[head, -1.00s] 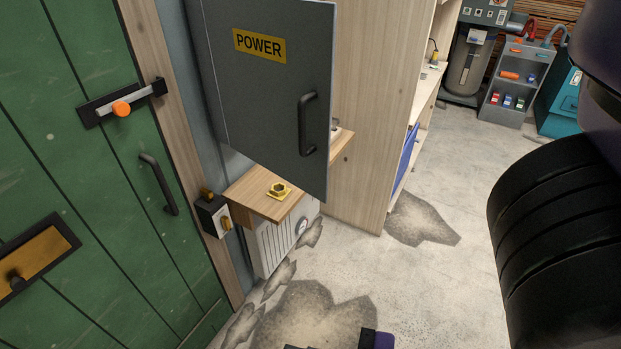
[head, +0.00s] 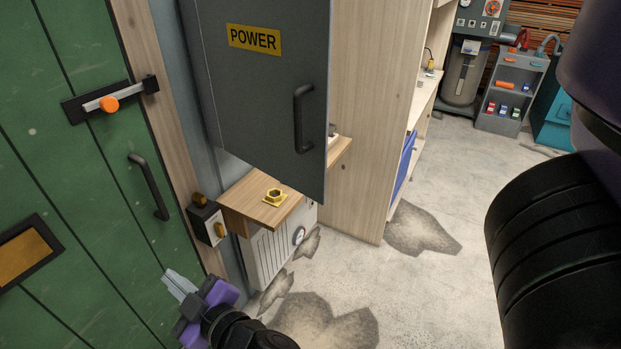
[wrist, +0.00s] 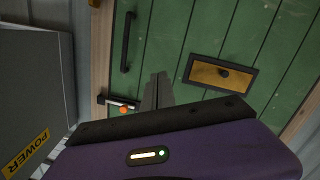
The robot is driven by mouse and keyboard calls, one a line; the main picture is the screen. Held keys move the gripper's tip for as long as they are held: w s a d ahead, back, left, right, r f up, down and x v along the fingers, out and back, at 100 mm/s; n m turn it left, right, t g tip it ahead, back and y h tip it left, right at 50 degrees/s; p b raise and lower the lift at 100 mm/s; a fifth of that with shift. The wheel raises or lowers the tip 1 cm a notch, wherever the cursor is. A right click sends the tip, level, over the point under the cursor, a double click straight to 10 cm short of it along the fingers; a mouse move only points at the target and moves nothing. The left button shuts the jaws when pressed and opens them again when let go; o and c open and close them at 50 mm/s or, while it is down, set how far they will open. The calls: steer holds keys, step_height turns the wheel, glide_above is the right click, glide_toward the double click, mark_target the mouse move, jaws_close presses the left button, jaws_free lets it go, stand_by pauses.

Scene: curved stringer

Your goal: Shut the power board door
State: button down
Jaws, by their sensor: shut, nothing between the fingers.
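The power board door (head: 262,100) is a grey panel with a yellow POWER label (head: 254,39) and a black bar handle (head: 303,118) on its right side.
A green wooden door (head: 75,150) with a latch (head: 108,102) and handle (head: 149,187) fills the left. A small wooden shelf (head: 270,208) with a yellow hex piece (head: 275,197) juts below the power door. Open floor (head: 440,280) lies to the right.

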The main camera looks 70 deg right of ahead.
steer(key=w+d+r+m+g+h+b, duration=0.1)
steer(key=d+r+m+g+h, duration=0.35)
steer(key=d+m+h, duration=0.2)
steer(key=d+r+m+g+h+b, duration=0.1)
steer(key=d+r+m+g+h, duration=0.4)
steer(key=d, duration=0.3)
steer(key=m+g+y+p, duration=0.1)
steer(key=m+g+p, duration=0.4)
steer(key=m+g, duration=0.8)
glide_toward(320, 166)
steer(key=shift+n+g, duration=0.25)
steer(key=shift+n, duration=0.2)
steer(key=x, duration=0.5)
steer(key=shift+d+r, duration=0.1)
steer(key=shift+d, duration=0.35)
steer(key=shift+s+d, duration=0.25)
steer(key=shift+d, duration=0.2)
